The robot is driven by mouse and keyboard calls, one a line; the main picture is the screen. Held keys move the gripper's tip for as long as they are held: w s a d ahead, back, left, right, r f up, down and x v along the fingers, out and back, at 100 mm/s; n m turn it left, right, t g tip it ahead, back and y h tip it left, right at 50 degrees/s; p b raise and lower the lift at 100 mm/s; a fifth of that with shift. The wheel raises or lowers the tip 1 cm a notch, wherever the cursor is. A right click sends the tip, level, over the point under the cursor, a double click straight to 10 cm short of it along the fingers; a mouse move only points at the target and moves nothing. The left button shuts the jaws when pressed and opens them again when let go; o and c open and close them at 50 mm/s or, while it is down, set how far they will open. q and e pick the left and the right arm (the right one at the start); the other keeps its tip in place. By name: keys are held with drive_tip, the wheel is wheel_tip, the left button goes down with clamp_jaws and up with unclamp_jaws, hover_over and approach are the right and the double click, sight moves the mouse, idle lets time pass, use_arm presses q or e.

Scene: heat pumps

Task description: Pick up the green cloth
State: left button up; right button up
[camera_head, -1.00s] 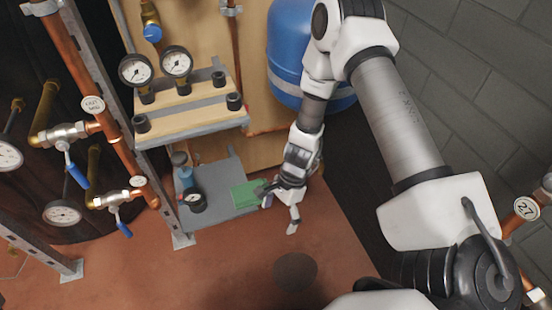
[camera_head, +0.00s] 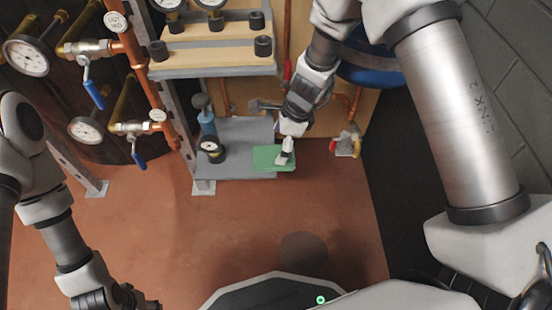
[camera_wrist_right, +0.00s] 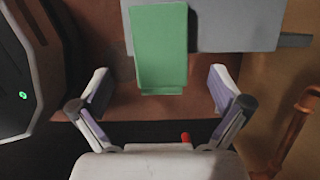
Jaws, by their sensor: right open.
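The green cloth (camera_head: 265,156) is a flat, folded rectangle at the right end of the low grey shelf (camera_head: 240,131), partly over its front edge. In the right wrist view the cloth (camera_wrist_right: 160,45) lies ahead, between the lines of the two fingers, with its near end past the shelf edge. My right gripper (camera_head: 284,157) is at the cloth in the head view and covers part of it. In the wrist view the right gripper (camera_wrist_right: 160,83) is open and empty, one finger on each side. My left gripper (camera_head: 115,299) is at the bottom left, cut off by the frame.
A board with gauges (camera_head: 210,55) is above. A copper pipe with a valve (camera_head: 347,144) is to the right. The reddish floor in front is clear.

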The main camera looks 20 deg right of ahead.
sight(274, 155)
drive_tip(key=b+x, duration=0.3)
drive_tip(key=x, duration=0.2)
drive_tip(key=shift+f, duration=0.2)
use_arm(q)
wheel_tip(274, 155, down, 3)
use_arm(e)
drive_tip(key=shift+r, duration=0.15)
drive_tip(key=c, duration=1.2)
